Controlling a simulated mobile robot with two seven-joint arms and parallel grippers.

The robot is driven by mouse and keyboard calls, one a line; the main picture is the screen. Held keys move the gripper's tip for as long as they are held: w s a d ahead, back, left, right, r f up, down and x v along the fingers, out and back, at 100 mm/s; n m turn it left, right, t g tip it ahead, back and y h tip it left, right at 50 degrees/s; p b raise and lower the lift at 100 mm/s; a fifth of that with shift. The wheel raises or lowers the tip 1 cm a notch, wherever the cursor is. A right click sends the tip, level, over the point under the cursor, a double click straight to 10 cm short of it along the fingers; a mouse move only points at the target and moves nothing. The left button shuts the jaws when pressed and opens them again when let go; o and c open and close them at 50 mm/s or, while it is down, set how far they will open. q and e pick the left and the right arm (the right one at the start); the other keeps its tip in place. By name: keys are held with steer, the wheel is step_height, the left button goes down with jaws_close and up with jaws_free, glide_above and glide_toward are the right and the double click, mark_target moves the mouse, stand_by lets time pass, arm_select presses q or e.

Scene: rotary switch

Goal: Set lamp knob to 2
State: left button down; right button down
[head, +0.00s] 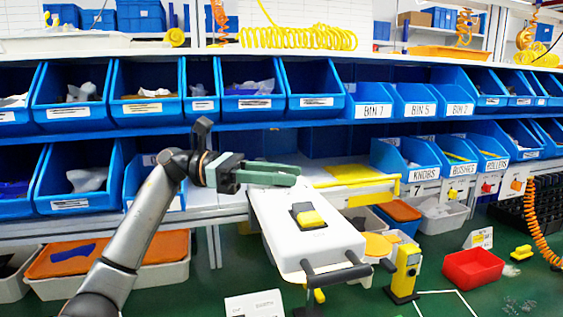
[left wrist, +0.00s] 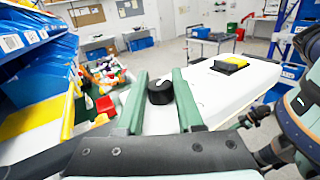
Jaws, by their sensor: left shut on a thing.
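A long white box (head: 318,245) slopes down towards me in the head view and lies to the right of the fingers in the left wrist view (left wrist: 215,95). On its top is a yellow button on a black base (head: 308,216). My left gripper (head: 282,172) is at the far end of the box. In the left wrist view, a round black knob (left wrist: 160,92) sits between the two green fingers, which are shut on it. The knob is hidden behind the fingers in the head view, and I cannot read its setting.
Rows of blue bins (head: 150,90) stand behind the box. Black handle-like parts (head: 335,272) are at its near end. A yellow and black post (head: 404,272) and a red bin (head: 473,269) stand on the green surface at right. Open room lies beyond the fingers.

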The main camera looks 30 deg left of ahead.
arm_select(q)
steer(key=m+g+p, duration=0.1)
steer(key=m+g, duration=0.1)
steer(key=g, duration=0.1)
steer(key=m+g+h+p, duration=0.1)
steer(key=g, duration=0.1)
steer(key=shift+r+p, duration=0.25)
steer(key=shift+p, duration=0.05)
steer(key=shift+f+m+g+p, duration=0.15)
steer(key=shift+m+g+p, duration=0.35)
steer(key=shift+m+g, duration=0.7)
steer(key=shift+f+g, duration=0.15)
steer(key=shift+g, duration=0.35)
steer(key=c, duration=0.5)
jaws_free()
steer(key=shift+c, duration=0.2)
